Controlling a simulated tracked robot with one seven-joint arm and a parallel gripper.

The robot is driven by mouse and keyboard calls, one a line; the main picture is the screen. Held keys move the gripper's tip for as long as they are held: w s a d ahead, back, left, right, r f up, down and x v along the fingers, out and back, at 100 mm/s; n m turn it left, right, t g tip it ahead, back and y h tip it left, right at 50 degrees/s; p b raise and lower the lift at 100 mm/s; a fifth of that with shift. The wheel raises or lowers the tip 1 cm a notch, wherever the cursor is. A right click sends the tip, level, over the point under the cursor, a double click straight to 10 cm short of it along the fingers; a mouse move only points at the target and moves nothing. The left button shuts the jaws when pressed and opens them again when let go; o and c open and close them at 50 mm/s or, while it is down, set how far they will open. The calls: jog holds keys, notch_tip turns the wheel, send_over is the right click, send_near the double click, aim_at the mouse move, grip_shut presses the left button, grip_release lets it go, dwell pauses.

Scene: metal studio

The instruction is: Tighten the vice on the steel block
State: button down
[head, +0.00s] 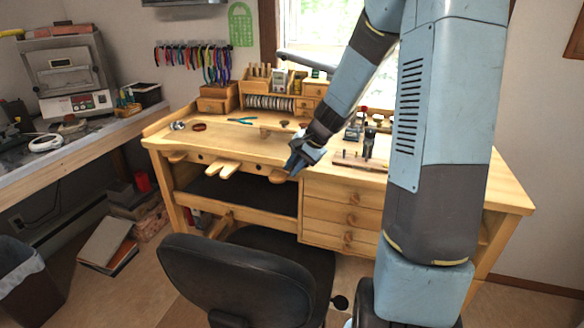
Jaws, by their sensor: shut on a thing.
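My gripper (296,168) is at the front edge of the wooden workbench (225,150), right of the middle, pointing down and to the left. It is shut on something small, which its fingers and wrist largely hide. I cannot clearly make out the vice or the steel block in this view. A dark upright tool (369,144) stands on a wooden board on the bench top, to the right of my gripper and apart from it.
Wooden pegs (228,169) stick out from the bench front left of my gripper. Drawers (343,213) sit below right. A black chair (235,275) stands in front. Small organisers (270,90) line the bench back. Blue-green pliers (241,121) lie on the top, which is partly clear.

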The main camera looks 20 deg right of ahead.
jog(key=t+y, duration=0.3)
jog(key=y, duration=0.1)
jog(key=shift+d, duration=0.15)
jog(key=shift+t+y, duration=1.6)
jog(key=shift+y, duration=0.7)
jog(key=c, duration=1.3)
grip_release()
jog(key=shift+f, duration=0.1)
jog(key=shift+o, duration=0.6)
jog(key=v, duration=1.3)
jog(key=shift+s+d, duration=0.15)
jog(key=shift+d, duration=0.2)
